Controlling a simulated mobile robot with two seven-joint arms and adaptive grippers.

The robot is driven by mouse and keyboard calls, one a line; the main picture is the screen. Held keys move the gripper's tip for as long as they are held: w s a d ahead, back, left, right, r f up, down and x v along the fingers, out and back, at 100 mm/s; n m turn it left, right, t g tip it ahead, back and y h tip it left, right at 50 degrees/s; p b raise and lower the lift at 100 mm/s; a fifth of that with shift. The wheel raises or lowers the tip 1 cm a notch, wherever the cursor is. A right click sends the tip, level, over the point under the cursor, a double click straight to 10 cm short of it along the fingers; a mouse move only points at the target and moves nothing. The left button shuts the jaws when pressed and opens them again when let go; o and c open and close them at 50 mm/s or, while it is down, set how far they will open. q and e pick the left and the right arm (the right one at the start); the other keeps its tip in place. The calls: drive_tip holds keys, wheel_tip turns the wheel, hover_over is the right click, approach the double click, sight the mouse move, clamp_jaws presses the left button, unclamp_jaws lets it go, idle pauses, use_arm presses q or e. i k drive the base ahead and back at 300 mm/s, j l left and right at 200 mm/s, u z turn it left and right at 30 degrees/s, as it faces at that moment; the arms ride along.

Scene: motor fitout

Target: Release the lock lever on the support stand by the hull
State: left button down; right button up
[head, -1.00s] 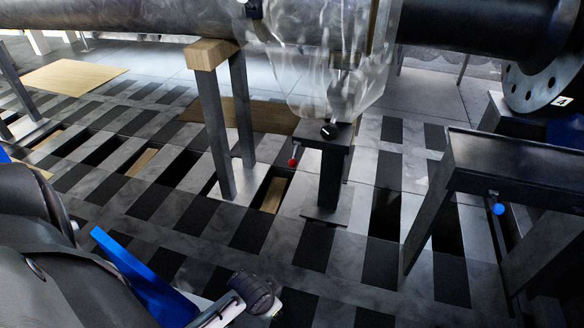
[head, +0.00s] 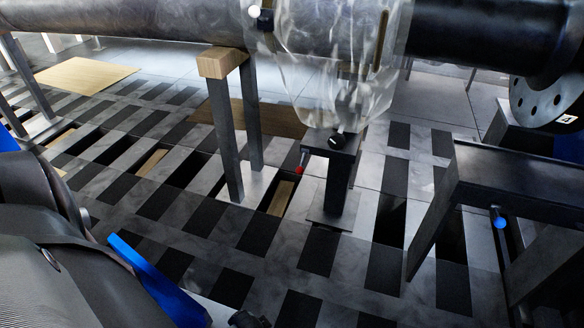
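A dark metal support stand (head: 338,183) rises from the floor under the large pipe. A lever with a red tip (head: 299,169) hangs from the left side of its top, and a black knob (head: 337,141) shows at its upper front. A second dark stand (head: 510,178) at the right has a blue-tipped lever (head: 499,223) under its top. Which stand the task means is not clear. My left arm fills the lower left corner, well short of both levers. Its fingers do not show. My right gripper is not in view.
The large pipe (head: 130,20) crosses the top, partly wrapped in clear plastic (head: 325,85). A trestle with a wooden block (head: 221,62) stands left of the red-tipped lever. The floor (head: 190,225) has several dark openings. A flange (head: 540,100) is at upper right.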

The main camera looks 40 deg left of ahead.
sight(299, 170)
drive_tip(key=i+u, duration=0.35)
drive_tip(key=i, duration=0.2)
drive_tip(key=i+l+u, duration=0.1)
drive_tip(key=i+u, duration=0.25)
drive_tip(key=i, duration=0.15)
